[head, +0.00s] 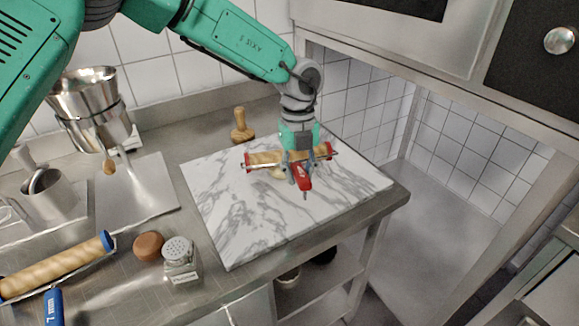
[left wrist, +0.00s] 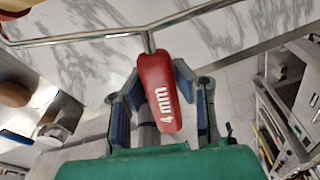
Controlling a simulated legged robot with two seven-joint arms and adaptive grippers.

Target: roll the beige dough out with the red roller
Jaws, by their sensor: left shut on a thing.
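The red roller (head: 262,158) has a beige barrel with red ends, a wire frame and a red handle. It is over the back part of the white marble board (head: 240,217). My left gripper (head: 300,174) is shut on its handle. In the left wrist view the handle (left wrist: 160,98), marked "4 mm", sits between the fingers, with the metal frame crossing above. My right gripper is not in view.
A blue-ended roller (head: 55,268) lies at the front left. Near it stand a brown round thing (head: 149,246) and a shaker (head: 180,262). A wooden stamp-like tool (head: 241,126) stands behind the board. A metal funnel-like vessel (head: 88,95) is at left. The board's front is clear.

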